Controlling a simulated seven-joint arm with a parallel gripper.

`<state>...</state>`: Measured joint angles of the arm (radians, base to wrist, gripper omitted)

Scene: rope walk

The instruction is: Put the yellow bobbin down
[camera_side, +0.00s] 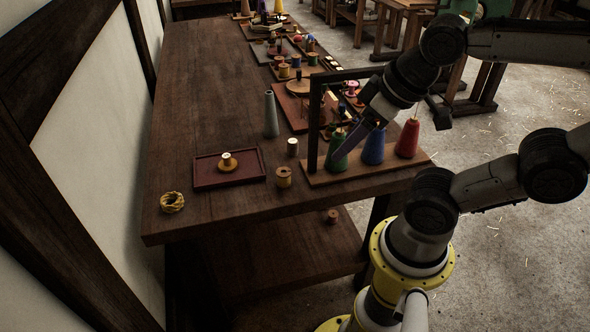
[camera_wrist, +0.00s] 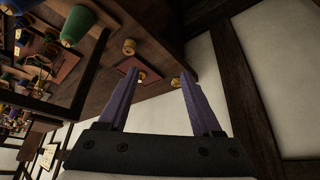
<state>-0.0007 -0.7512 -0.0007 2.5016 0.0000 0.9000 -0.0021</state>
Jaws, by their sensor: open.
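A yellow bobbin (camera_side: 228,162) with a pale top stands upright on a small dark red tray (camera_side: 202,181) at the near left of the table. In the wrist view the bobbin (camera_wrist: 141,77) shows by the left fingertip, on the tray (camera_wrist: 151,66). My gripper (camera_side: 340,157) is at the cone rack on the right, well away from the bobbin. Its purple fingers are apart with nothing between them in the wrist view (camera_wrist: 158,73). In the side view the fingers overlap each other and partly cover the green cone.
A rack (camera_side: 330,178) with a dark upright frame holds green (camera_side: 336,153), blue (camera_side: 373,148) and red (camera_side: 407,139) cones. Bare wood lies left of the rack.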

